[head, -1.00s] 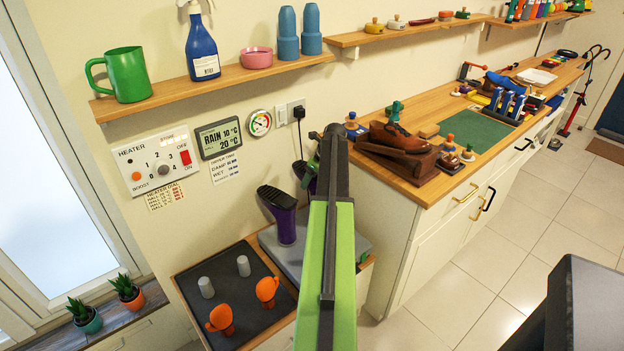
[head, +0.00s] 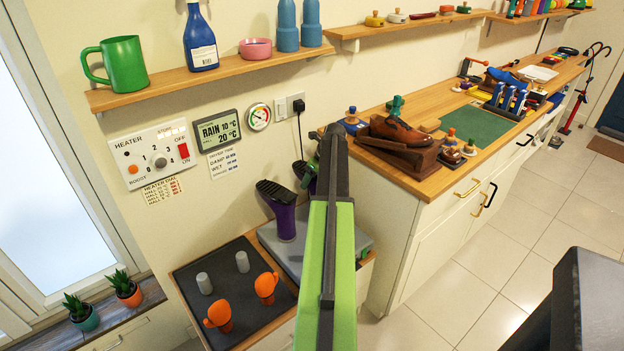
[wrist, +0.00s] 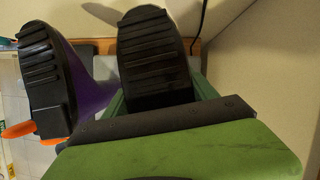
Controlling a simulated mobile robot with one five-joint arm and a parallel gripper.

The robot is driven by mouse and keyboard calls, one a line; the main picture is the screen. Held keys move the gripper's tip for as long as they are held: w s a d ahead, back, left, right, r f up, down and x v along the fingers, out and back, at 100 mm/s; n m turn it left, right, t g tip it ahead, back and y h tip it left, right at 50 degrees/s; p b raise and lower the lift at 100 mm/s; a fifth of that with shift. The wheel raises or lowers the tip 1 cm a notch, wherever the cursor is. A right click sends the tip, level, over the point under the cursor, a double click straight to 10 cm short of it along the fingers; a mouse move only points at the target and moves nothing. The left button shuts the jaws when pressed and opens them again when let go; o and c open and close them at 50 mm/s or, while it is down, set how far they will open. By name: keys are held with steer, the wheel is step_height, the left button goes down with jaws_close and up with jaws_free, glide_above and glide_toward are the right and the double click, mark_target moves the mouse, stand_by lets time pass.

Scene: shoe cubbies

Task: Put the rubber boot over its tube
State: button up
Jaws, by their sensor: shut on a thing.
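A rubber boot, its black sole (wrist: 155,60) uppermost, is between the green jaws of my gripper (wrist: 162,98) in the wrist view. In the head view this held boot (head: 304,174) shows only in part, because my arm covers much of it. A second boot, purple with a black sole (head: 283,212), stands upside down on a grey base (head: 292,254), left of the held one. It also shows at the left of the wrist view (wrist: 52,85). The held boot's lower end and any tube under it are hidden.
A black tray (head: 243,291) left of the grey base bears two grey pegs and two orange items (head: 266,286). The wall is close behind, with a hanging cable (head: 299,125). A wooden shelf (head: 225,76) runs above. A cabinet (head: 395,225) stands at the right.

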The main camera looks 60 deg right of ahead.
steer(key=shift+f+b, duration=0.7)
steer(key=shift+f, duration=0.15)
steer(key=o, duration=1.8)
steer(key=shift+r, duration=0.1)
steer(key=p+v, duration=1.6)
steer(key=v, duration=0.1)
steer(key=shift+r, duration=0.25)
steer(key=shift+s, duration=0.1)
